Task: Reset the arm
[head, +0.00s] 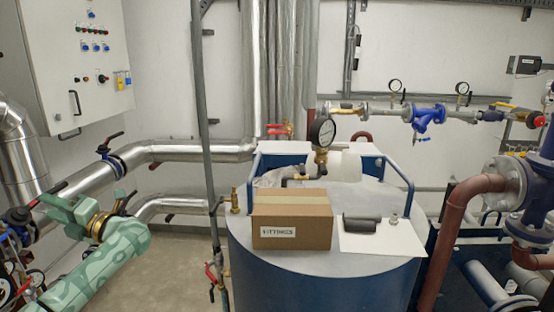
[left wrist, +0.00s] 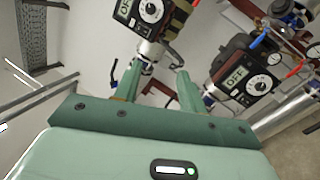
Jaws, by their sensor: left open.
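My left arm comes in from the left in the head view, pale green with a camouflage-like pattern. Its left gripper (head: 66,216) is in front of the pipes at the left and points away from the tank. In the left wrist view the two green fingers of the left gripper (left wrist: 158,82) stand apart with nothing held between them. A metal pipe fitting (left wrist: 150,52) shows beyond the gap; I cannot tell how near it is. My right gripper is in neither view.
A cardboard box (head: 291,222) labelled fittings, a white sheet (head: 395,238) and a dark object (head: 361,224) sit on the blue tank (head: 320,280). Silver pipes (head: 190,150) and a control cabinet (head: 75,60) are at the left. OFF-marked devices (left wrist: 247,83) show in the wrist view.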

